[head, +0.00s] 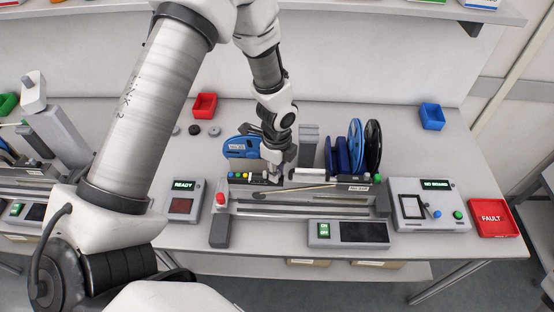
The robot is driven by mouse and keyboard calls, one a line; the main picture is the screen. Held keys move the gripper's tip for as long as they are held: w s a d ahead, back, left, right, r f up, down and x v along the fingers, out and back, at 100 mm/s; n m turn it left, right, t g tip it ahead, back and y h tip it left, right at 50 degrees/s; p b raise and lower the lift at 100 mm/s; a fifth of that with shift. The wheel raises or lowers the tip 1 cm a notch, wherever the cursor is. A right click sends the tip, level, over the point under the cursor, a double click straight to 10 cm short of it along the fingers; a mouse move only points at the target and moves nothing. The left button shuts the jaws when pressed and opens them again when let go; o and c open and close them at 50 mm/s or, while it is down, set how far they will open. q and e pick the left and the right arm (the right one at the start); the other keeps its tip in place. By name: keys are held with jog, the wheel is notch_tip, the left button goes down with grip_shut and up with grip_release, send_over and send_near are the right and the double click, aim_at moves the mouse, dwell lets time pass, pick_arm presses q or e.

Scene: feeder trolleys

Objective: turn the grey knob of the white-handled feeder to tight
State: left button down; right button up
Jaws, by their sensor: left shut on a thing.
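My left gripper (276,174) reaches down over the front of the feeder row and is shut on a small part there. This looks like the grey knob, which the fingers hide almost fully. I cannot tell the knob's turn position. A white handle (305,175) lies just right of the fingers, at the front of the feeder bank (330,208). My right gripper is not in view.
A blue reel feeder (238,147) stands behind and left of the gripper. Dark blue and black reels (373,146) stand to the right. A READY box (184,204) is at left. A NO BOARD panel (440,190) and a red FAULT tray (492,218) are at right.

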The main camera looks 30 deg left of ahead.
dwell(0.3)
pick_arm(q)
jog(key=c, duration=1)
grip_release()
jog(key=shift+c, duration=0.2)
notch_tip(320, 180, up, 12)
jog(key=shift+w, duration=0.1)
